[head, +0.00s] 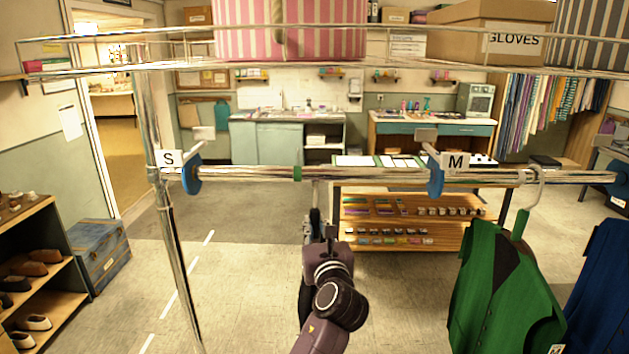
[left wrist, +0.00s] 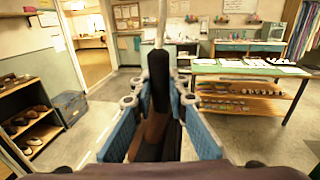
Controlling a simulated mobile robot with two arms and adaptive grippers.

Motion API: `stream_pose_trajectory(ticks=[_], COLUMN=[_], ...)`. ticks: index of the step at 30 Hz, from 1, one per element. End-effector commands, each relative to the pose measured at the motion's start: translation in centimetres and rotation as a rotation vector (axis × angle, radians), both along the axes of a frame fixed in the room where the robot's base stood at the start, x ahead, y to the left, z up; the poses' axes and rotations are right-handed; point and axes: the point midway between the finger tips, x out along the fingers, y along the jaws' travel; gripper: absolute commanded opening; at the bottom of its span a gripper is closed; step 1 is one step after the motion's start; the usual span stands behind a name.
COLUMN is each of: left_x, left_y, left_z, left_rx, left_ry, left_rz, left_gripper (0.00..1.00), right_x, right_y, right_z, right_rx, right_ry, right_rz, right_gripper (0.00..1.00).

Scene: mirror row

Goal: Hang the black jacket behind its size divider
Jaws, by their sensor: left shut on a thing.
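My left gripper (head: 316,228) is in the middle of the head view, just below the rail (head: 380,174), between the S divider (head: 192,174) and the M divider (head: 436,175). In the left wrist view its blue-padded fingers (left wrist: 160,112) are shut on the dark neck of a hanger (left wrist: 160,82). A thin pale hook stem rises from that neck. Brown and black shapes show below it between the fingers; the black jacket itself is mostly hidden. I cannot tell whether the hook touches the rail. My right gripper is not in view.
A green jacket (head: 500,290) hangs right of M, with a blue jacket (head: 602,290) beyond it. A small green band (head: 297,173) is on the rail. A wire shelf (head: 400,62) with boxes runs above. The rail between S and M holds no other garment.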

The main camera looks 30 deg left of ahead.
Motion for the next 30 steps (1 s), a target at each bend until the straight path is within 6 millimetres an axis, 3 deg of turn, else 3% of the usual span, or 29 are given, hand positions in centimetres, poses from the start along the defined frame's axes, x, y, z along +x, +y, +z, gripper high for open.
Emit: stream_pose_trajectory(ticks=[1, 3, 9, 17, 30], left_x=[0.8, 1.6, 3.0, 2.6, -0.3], left_y=[0.6, 1.1, 2.1, 1.8, 0.0], left_z=[2.2, 3.7, 6.4, 6.8, 6.8], left_rx=[0.004, 0.004, 0.004, 0.005, 0.004], left_ry=[-0.006, -0.006, -0.003, -0.003, -0.004], left_rz=[0.019, 0.041, 0.078, 0.084, 0.082], left_gripper=[0.0, 0.0, 0.0, 0.0, 0.0], right_x=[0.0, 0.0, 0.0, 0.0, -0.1], right_y=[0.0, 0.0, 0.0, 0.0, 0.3], right_z=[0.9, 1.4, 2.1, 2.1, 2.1], right_rx=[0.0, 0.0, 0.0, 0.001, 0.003], right_ry=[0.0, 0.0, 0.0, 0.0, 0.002], right_rz=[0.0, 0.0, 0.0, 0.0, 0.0], right_gripper=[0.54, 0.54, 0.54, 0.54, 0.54])
